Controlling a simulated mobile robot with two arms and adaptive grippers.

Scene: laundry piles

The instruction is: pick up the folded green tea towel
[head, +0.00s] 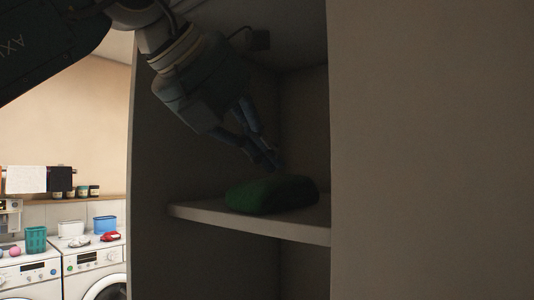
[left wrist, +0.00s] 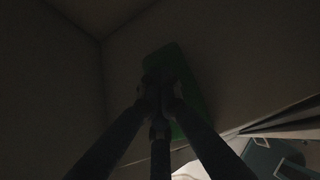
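The folded green tea towel (head: 272,196) lies on a shelf inside a dim cupboard, as a rounded bundle near the shelf's front edge. My left gripper (head: 265,160) points down from the upper left, with its fingertips just above the towel. Its fingers come close together at the tips, but it is too dark to tell whether they are open or shut. In the left wrist view the fingers (left wrist: 161,95) lie in front of the towel (left wrist: 190,88) and hide part of it. I see no sign that the towel is held. My right gripper is not in view.
The shelf board (head: 210,215) runs between the cupboard's left wall (head: 150,150) and its right side panel (head: 430,150), leaving limited room. At the lower left stand washing machines (head: 95,270) with a green basket (head: 36,239) and a blue container (head: 105,225) on top.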

